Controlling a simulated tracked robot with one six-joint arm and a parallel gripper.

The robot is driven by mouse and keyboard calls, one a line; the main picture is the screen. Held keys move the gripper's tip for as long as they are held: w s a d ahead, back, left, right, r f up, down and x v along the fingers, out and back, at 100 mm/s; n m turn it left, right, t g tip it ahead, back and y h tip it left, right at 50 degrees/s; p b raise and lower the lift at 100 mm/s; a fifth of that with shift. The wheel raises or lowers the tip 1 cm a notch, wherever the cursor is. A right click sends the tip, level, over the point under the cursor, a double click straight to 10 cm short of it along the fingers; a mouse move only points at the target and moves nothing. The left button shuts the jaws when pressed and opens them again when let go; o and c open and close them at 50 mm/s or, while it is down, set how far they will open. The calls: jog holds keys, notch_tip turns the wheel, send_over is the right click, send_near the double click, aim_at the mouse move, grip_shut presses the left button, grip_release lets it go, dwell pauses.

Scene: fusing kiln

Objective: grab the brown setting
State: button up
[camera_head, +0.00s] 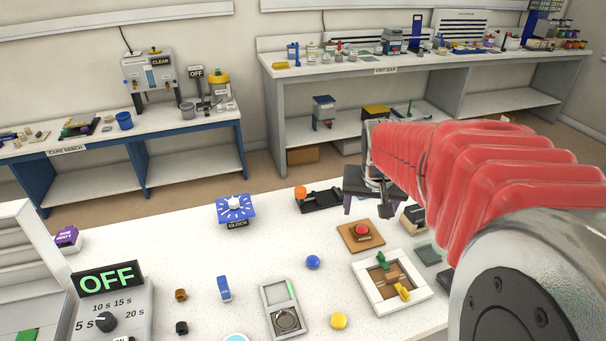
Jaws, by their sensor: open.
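My gripper (367,207) is dark grey, open and empty. It hangs over the back right of the white speckled table (260,270), pointing down. A small brown cylinder-like piece (181,295) stands at the front left, just behind a similar black piece (181,328). It is well to the left of my gripper and nearer the camera. A white frame (362,283) at the right holds brown, green and yellow pieces. A brown square base (349,240) carries a red button. I cannot tell for sure which brown thing is the setting.
A blue clock block (236,208), blue ball (312,262), blue upright block (224,289), yellow disc (338,321) and a grey tray with a round dish (285,312) are spread out. A control box reading OFF (107,278) stands left. Bare table lies between them.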

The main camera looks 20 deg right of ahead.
send_over(364, 229)
jog(key=s+a, duration=0.1)
notch_tip(364, 229, down, 5)
jog(key=shift+s+f, duration=0.1)
jog(key=shift+s, duration=0.05)
jog(key=shift+f, duration=0.1)
jog(key=shift+s+x, duration=0.1)
jog(key=shift+x, duration=1.15)
jog(key=shift+s+x, duration=0.15)
jog(key=shift+x, duration=1.05)
jog(key=shift+a+f, duration=0.15)
jog(key=c, duration=1.1)
